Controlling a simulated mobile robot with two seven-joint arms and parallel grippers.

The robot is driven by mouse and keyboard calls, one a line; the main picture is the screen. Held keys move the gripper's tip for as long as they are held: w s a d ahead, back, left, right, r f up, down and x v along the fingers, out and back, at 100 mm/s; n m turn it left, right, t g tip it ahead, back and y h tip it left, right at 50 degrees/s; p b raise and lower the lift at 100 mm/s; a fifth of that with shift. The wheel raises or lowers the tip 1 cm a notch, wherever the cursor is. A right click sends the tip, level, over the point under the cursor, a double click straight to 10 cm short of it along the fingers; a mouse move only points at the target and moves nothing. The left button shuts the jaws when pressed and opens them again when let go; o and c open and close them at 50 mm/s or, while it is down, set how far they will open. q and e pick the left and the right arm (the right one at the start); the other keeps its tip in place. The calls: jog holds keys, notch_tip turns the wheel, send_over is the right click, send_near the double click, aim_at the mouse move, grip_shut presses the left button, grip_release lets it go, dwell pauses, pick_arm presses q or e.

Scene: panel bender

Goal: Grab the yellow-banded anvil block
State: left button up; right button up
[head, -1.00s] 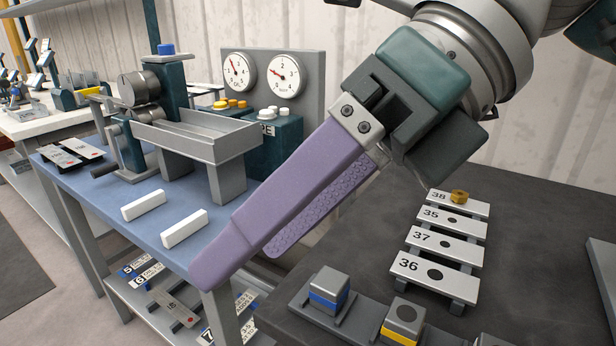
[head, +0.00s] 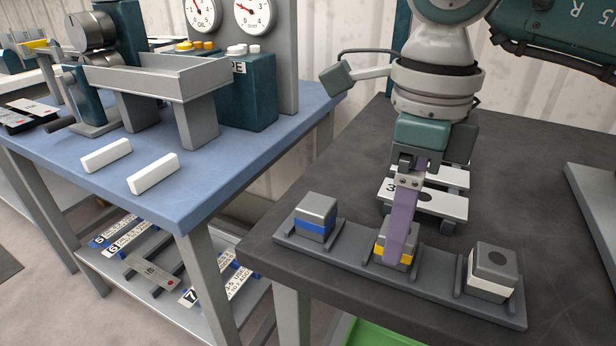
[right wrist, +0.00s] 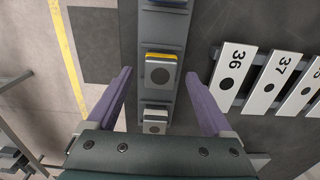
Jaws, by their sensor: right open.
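The yellow-banded anvil block (head: 380,257) sits between its neighbours on a dark rack at the near edge of the dark table. It is grey with a yellow band, and it also shows in the right wrist view (right wrist: 160,73). My right gripper (head: 400,262) points down over it, and a purple finger hides part of the block in the head view. In the right wrist view the open fingers (right wrist: 158,75) lie on either side of the block with gaps. I cannot tell how far the tips are above it. My left gripper is not in view.
A blue-banded block (head: 315,220) and a white-banded block (head: 492,270) sit at either side on the same rack (head: 345,250). Numbered plates (head: 440,205) stand behind. A blue bench (head: 220,160) with a machine and gauges is at left.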

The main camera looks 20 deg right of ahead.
jog(key=shift+f, duration=0.8)
grip_shut()
jog(key=shift+r, duration=0.1)
